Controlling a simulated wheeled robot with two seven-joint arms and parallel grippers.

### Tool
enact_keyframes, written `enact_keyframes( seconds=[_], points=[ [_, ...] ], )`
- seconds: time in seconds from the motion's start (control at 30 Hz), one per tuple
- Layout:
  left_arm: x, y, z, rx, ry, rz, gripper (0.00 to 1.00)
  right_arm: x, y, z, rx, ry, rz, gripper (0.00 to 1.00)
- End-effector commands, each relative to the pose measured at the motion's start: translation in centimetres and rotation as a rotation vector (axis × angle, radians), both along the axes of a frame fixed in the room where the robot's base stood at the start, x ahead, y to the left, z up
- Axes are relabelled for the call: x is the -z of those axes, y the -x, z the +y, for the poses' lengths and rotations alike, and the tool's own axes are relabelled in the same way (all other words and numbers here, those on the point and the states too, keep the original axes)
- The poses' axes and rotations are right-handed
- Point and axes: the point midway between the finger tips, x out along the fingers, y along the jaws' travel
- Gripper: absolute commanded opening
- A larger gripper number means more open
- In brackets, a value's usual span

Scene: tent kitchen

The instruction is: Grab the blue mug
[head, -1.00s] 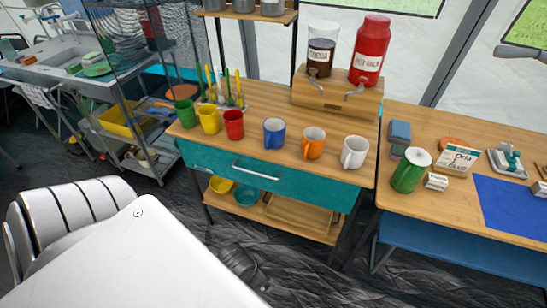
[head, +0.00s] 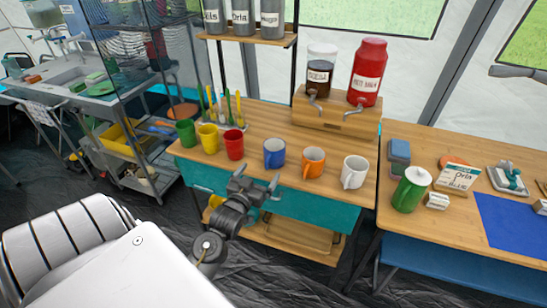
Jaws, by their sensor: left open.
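The blue mug (head: 275,154) stands upright on the wooden top of the teal-drawer table (head: 262,110). It is between the red mug (head: 234,144) on its left and the orange mug (head: 313,162) on its right. My left gripper (head: 256,180) is open and empty. It is in front of the table's front edge, below and a little left of the blue mug in the picture, and apart from it. My right gripper does not show.
Green (head: 186,133), yellow (head: 209,138) and white (head: 354,172) mugs stand in the same row. Two drink dispensers stand on a wooden stand (head: 335,115) behind. A second table (head: 420,230) on the right holds a green jug (head: 411,189). The strip behind the blue mug is clear.

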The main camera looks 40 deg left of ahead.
Motion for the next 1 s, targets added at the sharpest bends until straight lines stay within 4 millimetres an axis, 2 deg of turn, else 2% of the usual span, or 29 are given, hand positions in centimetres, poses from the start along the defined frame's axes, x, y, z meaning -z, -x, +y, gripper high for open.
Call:
enact_keyframes(
  seconds=[0.17, 0.5, 0.77, 1.0],
  points=[
    [-0.3, -0.4, 0.3, -0.003, -0.002, -0.018, 0.96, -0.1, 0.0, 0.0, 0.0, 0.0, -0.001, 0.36],
    [-0.3, -4.9, 1.6, -0.002, -0.003, -0.016, 0.96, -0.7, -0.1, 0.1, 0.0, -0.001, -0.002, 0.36],
    [-0.3, -5.7, 1.8, -0.002, -0.002, -0.015, 0.96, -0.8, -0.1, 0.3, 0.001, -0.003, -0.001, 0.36],
    [-0.3, -8.9, 2.7, -0.003, -0.001, -0.014, 0.96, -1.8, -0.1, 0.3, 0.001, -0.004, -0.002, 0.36]
  ],
)
